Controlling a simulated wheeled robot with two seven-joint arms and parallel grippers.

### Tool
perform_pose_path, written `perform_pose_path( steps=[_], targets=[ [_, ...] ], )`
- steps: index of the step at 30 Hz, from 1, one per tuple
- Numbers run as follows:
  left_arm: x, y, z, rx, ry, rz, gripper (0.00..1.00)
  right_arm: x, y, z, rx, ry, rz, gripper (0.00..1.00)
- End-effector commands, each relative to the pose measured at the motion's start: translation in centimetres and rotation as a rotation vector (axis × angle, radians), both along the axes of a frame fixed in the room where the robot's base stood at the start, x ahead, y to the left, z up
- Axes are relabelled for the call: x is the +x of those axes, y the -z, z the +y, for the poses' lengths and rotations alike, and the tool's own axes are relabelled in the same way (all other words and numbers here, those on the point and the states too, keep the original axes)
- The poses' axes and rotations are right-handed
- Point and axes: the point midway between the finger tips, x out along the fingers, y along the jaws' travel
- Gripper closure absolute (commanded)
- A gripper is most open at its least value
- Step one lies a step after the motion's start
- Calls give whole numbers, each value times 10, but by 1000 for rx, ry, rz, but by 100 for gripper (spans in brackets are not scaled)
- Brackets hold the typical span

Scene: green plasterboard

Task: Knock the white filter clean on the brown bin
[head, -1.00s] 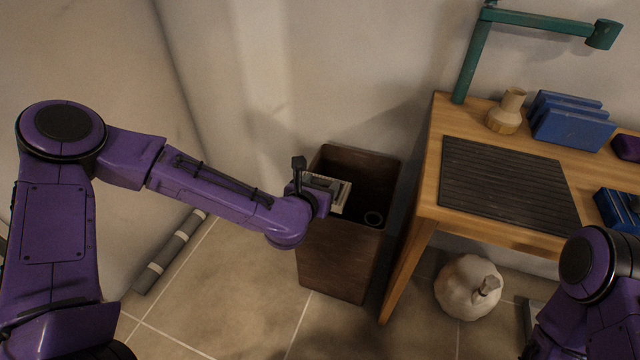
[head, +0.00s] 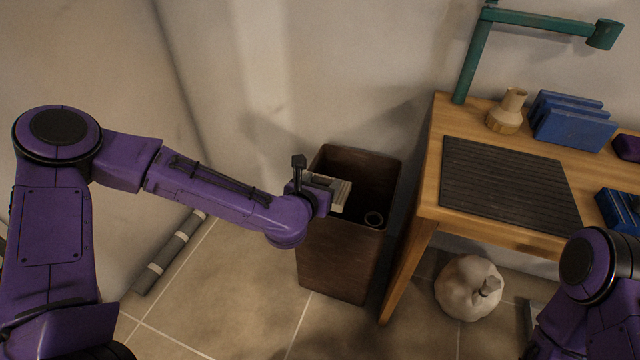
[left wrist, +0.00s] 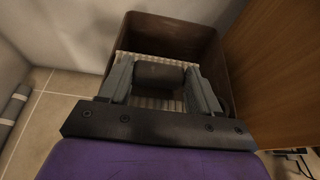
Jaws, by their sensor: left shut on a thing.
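The white filter (head: 341,193) is a pale pleated block at the end of my left arm, over the near left part of the brown bin's opening. The brown bin (head: 337,262) is tall, dark and open at the top, standing on the floor left of the table. My left gripper (head: 325,184) is shut on the filter. In the left wrist view, the pleated filter (left wrist: 135,102) shows between and below the fingers (left wrist: 160,85), with the bin (left wrist: 175,32) behind it. I cannot tell whether the filter touches the rim. My right gripper is out of view.
A ring-shaped thing (head: 373,219) lies inside the bin. The wooden table (head: 432,170) stands close to the bin's right, carrying a dark ribbed mat (head: 508,183), a tan vase (head: 506,112) and blue items. A pale sack (head: 468,287) sits below it.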

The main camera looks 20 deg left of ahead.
Motion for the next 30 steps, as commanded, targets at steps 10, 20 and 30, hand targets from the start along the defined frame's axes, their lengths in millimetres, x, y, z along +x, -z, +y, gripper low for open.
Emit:
perform_pose_path(
  steps=[10,20,30],
  targets=[
    [1,52,0,-1,0,-3,80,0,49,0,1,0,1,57],
    [0,11,0,0,0,-1,87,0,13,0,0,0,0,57],
    [0,0,0,0,0,-1,87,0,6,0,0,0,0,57]
  ],
)
